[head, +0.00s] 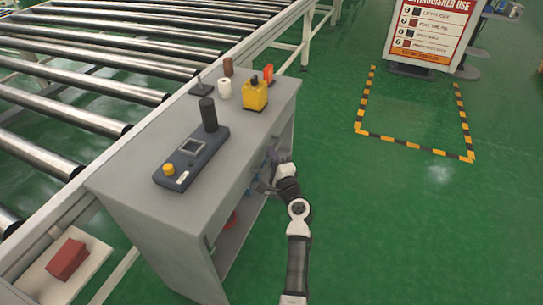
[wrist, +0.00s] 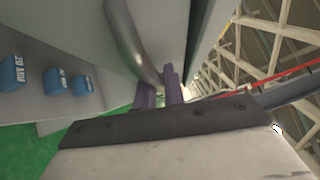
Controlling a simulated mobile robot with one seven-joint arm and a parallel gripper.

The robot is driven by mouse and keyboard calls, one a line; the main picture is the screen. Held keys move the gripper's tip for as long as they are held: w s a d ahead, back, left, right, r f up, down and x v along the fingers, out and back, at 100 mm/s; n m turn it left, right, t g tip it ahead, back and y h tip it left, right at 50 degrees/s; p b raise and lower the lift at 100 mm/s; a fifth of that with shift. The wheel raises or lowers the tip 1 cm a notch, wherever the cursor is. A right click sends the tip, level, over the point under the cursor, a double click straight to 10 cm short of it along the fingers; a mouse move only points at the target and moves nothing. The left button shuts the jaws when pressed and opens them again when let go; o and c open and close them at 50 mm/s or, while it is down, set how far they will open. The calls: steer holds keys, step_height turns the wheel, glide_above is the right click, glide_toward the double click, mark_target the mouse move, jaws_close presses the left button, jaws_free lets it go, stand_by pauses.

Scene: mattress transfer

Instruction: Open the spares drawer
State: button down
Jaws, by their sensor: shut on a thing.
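The grey cabinet (head: 135,185) stands beside the roller conveyor, with its front facing right. My gripper (head: 273,158) is at the upper part of that front, towards its far end. In the wrist view, the purple fingers of my gripper (wrist: 160,92) are shut on a curved grey bar handle (wrist: 125,38). The handle is on a grey panel, the drawer front (wrist: 175,30). In the head view my gripper and the cabinet top's edge hide the handle, and I cannot tell there how far the drawer stands out.
Blue boxes marked in amps (wrist: 55,80) sit on a grey surface below the handle. On the cabinet top are a dark control box (head: 192,155), a yellow device (head: 255,95) and a white roll (head: 224,89).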

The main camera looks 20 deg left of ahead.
steer(key=d+b, duration=0.4)
steer(key=d, duration=1.5)
steer(key=shift+s+d, duration=0.15)
steer(key=shift+s, duration=0.2)
steer(key=c, duration=1.5)
jaws_free()
steer(key=b+v, duration=0.2)
steer(key=v, duration=1.1)
steer(key=shift+s+d, duration=0.3)
